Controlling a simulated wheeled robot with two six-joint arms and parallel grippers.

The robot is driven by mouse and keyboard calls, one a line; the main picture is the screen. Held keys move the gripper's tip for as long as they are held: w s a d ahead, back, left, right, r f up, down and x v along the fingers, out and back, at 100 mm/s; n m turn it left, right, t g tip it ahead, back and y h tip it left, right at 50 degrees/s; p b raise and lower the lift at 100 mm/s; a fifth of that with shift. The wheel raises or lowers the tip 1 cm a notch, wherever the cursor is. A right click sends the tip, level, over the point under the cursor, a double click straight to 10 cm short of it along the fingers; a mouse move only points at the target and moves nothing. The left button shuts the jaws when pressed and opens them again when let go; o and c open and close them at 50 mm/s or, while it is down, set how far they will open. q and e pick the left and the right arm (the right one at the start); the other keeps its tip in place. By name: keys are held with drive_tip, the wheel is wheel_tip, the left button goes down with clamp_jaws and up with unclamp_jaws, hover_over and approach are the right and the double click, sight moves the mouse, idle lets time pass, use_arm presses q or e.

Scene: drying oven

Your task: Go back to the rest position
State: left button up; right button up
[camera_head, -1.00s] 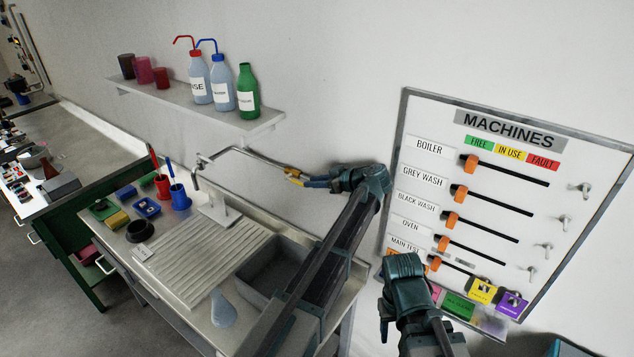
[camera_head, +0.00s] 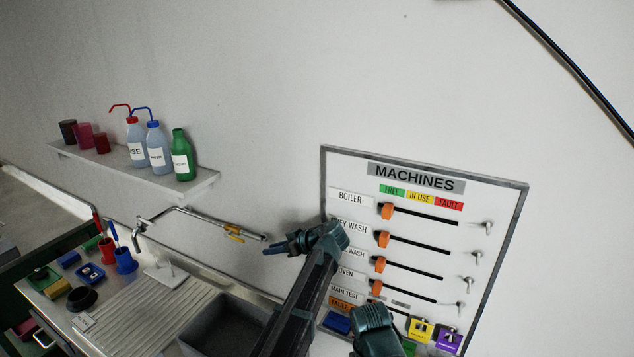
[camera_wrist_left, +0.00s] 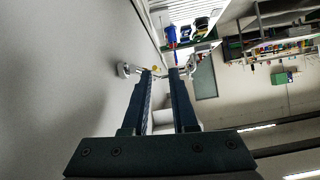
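My left gripper (camera_head: 272,248) is in front of the wall, between the sink tap and the machines board, with its fingers pointing left. In the left wrist view its two fingers (camera_wrist_left: 161,75) are apart with nothing between them. Its fingertips appear just below the end of the metal tap pipe (camera_head: 190,213) in the picture; I cannot tell the distance in depth. My right arm shows only as a teal link at the bottom; its gripper fingers do not show.
The machines board (camera_head: 420,171) with orange sliders hangs on the right. A shelf (camera_head: 125,170) with bottles and cups is at upper left. Below it are the draining board (camera_head: 150,310) and grey sink (camera_head: 215,325).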

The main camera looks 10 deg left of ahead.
use_arm(q)
drive_tip(key=s+d+f+m+g+h+b, duration=0.1)
drive_tip(key=s+d+f+m, duration=0.4)
drive_tip(key=s, duration=0.5)
drive_tip(key=s+d+f+m+g+h+b, duration=0.2)
drive_tip(key=s+d+f+m+h+b, duration=0.2)
drive_tip(key=s+f, duration=0.4)
drive_tip(key=s+d+f+m+g+h+b, duration=0.1)
drive_tip(key=s+d+f+m+h+b, duration=0.2)
drive_tip(key=s, duration=1)
drive_tip(key=d+f+m+h, duration=0.2)
drive_tip(key=d+f+m, duration=0.2)
drive_tip(key=d, duration=0.1)
drive_tip(key=shift+s, duration=0.3)
